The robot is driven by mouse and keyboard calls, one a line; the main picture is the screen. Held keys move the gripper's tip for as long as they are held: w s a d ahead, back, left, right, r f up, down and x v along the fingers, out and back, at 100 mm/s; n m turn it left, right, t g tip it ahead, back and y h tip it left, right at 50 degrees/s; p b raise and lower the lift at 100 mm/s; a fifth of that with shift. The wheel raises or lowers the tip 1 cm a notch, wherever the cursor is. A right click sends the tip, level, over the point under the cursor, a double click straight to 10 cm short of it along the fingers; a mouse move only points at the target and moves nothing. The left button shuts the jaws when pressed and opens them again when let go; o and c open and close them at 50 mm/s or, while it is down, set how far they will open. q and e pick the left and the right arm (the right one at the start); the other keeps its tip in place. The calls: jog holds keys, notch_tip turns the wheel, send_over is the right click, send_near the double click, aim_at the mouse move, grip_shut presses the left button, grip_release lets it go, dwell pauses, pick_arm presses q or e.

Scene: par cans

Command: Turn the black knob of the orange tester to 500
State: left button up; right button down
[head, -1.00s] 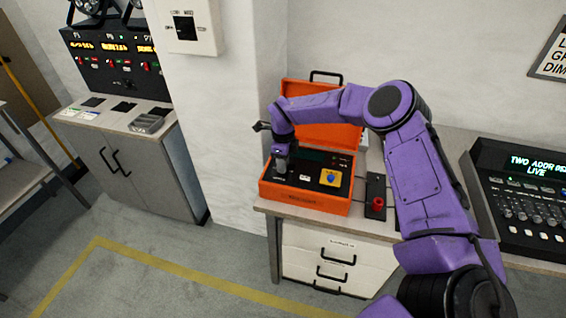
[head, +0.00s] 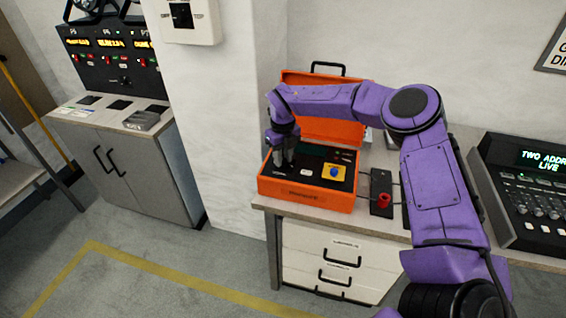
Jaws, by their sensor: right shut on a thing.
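The orange tester (head: 305,199) stands open at the left end of the bench, its lid raised at the back. Its dark panel carries a blue knob on a yellow plate (head: 334,173) at the right and a small white label (head: 306,172) in the middle. My right gripper (head: 284,164) points down onto the left part of the panel. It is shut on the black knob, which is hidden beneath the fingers. The knob's scale and pointer are too small or covered to read. My left gripper is not in view.
A black box with a red button (head: 383,200) is right of the tester, with a cable. A lighting console (head: 530,190) stands farther right on the bench. White drawers (head: 331,262) are below. A grey cabinet (head: 135,168) stands left, beyond a white pillar.

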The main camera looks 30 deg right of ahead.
jog(key=m+b, duration=0.1)
jog(key=m, duration=0.1)
jog(key=m+b, duration=0.4)
jog(key=shift+f+m, duration=0.25)
jog(key=shift+m, duration=0.05)
jog(key=m+b, duration=0.5)
jog(key=m, duration=0.1)
jog(key=m+b, duration=1.2)
jog(key=m, duration=0.1)
jog(key=shift+b, duration=0.4)
jog(key=shift+r+m+b, duration=0.15)
jog(key=shift+m+b, duration=0.6)
jog(key=shift+m, duration=0.45)
jog(key=c, duration=0.8)
grip_release()
jog(key=shift+c, duration=0.2)
